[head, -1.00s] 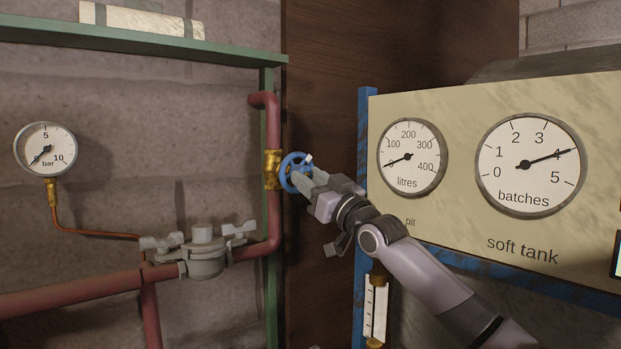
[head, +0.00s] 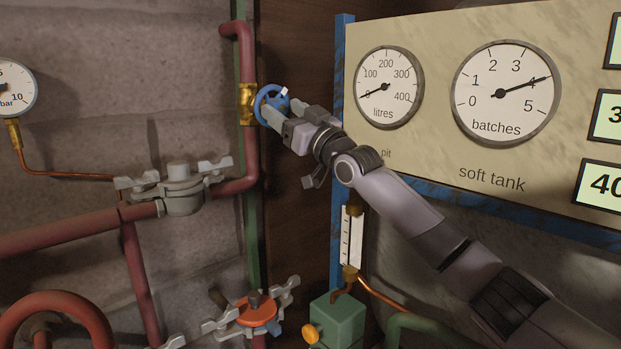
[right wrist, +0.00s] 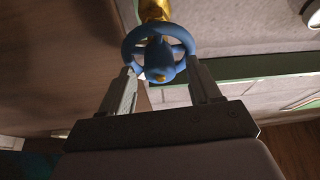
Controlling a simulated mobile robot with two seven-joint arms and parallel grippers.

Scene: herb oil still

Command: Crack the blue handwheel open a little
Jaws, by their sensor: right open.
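The blue handwheel (head: 268,103) sits on a brass valve (head: 247,103) in the red upright pipe. In the right wrist view the blue handwheel (right wrist: 161,55) is at the top middle, its rim between and just beyond the fingertips. My right gripper (head: 280,108) is at the wheel, with its fingers apart. In the right wrist view my right gripper (right wrist: 163,80) has one finger at each side of the wheel's lower rim. I cannot tell whether the fingers touch the rim. Part of the wheel is hidden behind the fingers in the head view. My left gripper is not in view.
A panel with a litres dial (head: 388,88) and a batches dial (head: 505,95) stands right of the wheel. A grey clamp fitting (head: 182,187) is on the pipe at lower left. An orange-topped fitting (head: 257,312) and a green box (head: 337,320) are below.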

